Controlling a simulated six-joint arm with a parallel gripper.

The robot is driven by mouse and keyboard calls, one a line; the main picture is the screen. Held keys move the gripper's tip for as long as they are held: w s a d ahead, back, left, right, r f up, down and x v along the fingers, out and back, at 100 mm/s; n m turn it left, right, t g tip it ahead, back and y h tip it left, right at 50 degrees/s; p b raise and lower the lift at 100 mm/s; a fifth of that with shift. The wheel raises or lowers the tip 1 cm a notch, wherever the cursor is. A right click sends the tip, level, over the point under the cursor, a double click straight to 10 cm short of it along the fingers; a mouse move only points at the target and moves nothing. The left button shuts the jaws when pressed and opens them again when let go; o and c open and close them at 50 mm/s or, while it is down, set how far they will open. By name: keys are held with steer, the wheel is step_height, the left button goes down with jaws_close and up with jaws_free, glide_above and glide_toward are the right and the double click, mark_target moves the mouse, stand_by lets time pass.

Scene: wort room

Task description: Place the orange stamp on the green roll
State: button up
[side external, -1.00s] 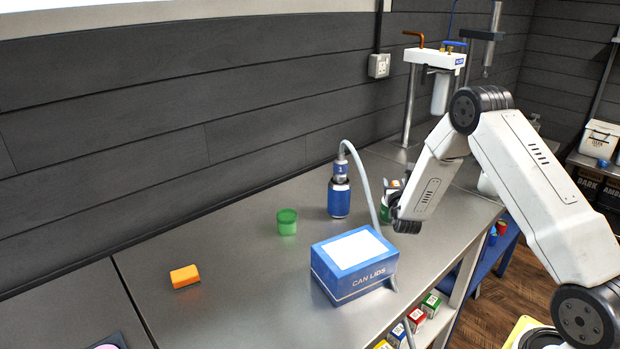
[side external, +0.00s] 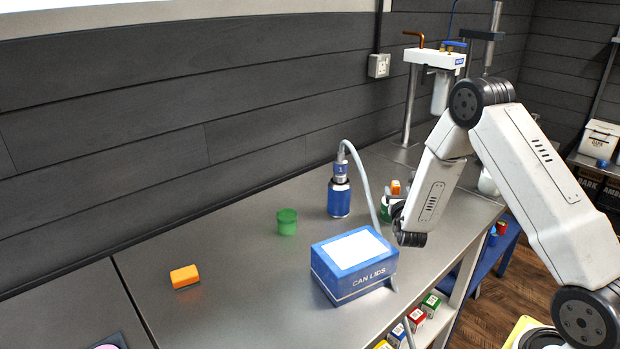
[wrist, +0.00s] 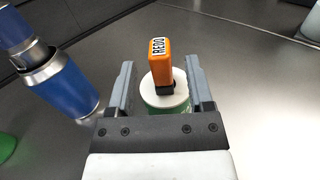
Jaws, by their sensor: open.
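The orange stamp (wrist: 160,62), with a "REDO" label and a dark base, stands on the white top of the green roll (wrist: 166,110) in the wrist view. The stamp sits between the jaws of my gripper (wrist: 159,64), with a gap on both sides. The jaws are open and hold nothing. In the side view the stamp (side external: 395,187) shows as a small orange patch above the green roll (side external: 385,210). My wrist and gripper partly hide both there.
A blue bottle-like tool (side external: 339,192) with a grey hose stands left of the roll. A blue CAN LIDS box (side external: 352,265) is in front. A green tub (side external: 287,222) and an orange block (side external: 184,277) are farther left. The bench between them is clear.

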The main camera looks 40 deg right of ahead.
steer(key=v, duration=0.7)
steer(key=shift+r, duration=0.1)
stand_by(0.5)
steer(key=s+a+m+g+y, duration=0.3)
steer(key=s+m+g, duration=1.1)
steer(key=s+m, duration=0.1)
steer(key=w+a+r+m+t+y, duration=0.1)
steer(key=a+r+m+t+y, duration=0.1)
steer(key=a+m+y, duration=0.7)
steer(key=a+m+t, duration=0.1)
steer(key=a+m, duration=0.2)
steer(key=a, duration=0.5)
steer(key=shift+w+a+r+t+y, duration=0.2)
steer(key=shift+w+a+t+y, duration=0.05)
steer(key=shift+w+t+y, duration=0.15)
